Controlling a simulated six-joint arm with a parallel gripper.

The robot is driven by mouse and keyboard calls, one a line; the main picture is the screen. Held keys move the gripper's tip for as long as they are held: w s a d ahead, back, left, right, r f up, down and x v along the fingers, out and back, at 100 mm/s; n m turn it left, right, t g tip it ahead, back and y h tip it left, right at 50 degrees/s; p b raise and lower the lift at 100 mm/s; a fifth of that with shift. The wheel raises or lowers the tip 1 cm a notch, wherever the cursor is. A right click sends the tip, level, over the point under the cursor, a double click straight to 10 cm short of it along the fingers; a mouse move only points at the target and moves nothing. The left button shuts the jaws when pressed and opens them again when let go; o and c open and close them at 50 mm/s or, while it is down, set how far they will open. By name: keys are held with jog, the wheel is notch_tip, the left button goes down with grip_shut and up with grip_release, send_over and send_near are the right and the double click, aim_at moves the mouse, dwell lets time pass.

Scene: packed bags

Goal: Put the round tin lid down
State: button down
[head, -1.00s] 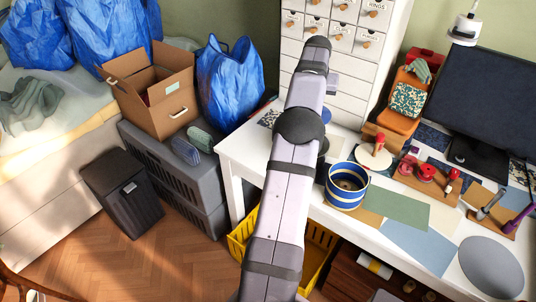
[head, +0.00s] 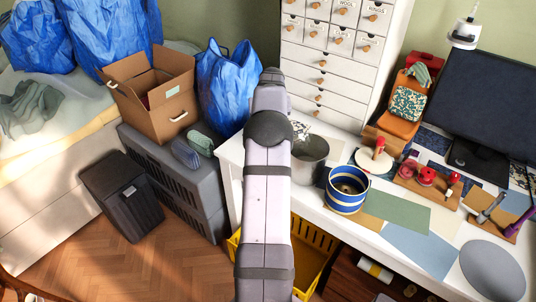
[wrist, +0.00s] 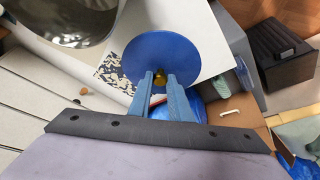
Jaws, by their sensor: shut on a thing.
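In the head view my arm hides the gripper and lid. A blue-and-white striped tin (head: 347,188) stands open on the desk (head: 335,222).
A metal pot (head: 309,160) stands left of the striped tin and also shows in the wrist view (wrist: 66,22). White drawers (head: 333,75) rise behind. A cardboard box (head: 158,112) and blue bag (head: 226,88) are left of the desk. A green sheet (head: 398,211) lies flat and bare.

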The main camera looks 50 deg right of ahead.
jog(key=shift+f+p, duration=1)
jog(key=shift+f, duration=4)
jog(key=shift+f, duration=0.2)
jog(key=c, duration=1.6)
grip_release()
jog(key=shift+c, duration=0.2)
jog(key=shift+r, duration=0.1)
jog(key=shift+s+a+r, duration=0.1)
jog(key=shift+s+r, duration=0.05)
jog(key=shift+r, duration=0.5)
jog(key=b+v, duration=0.2)
jog(key=v, duration=0.9)
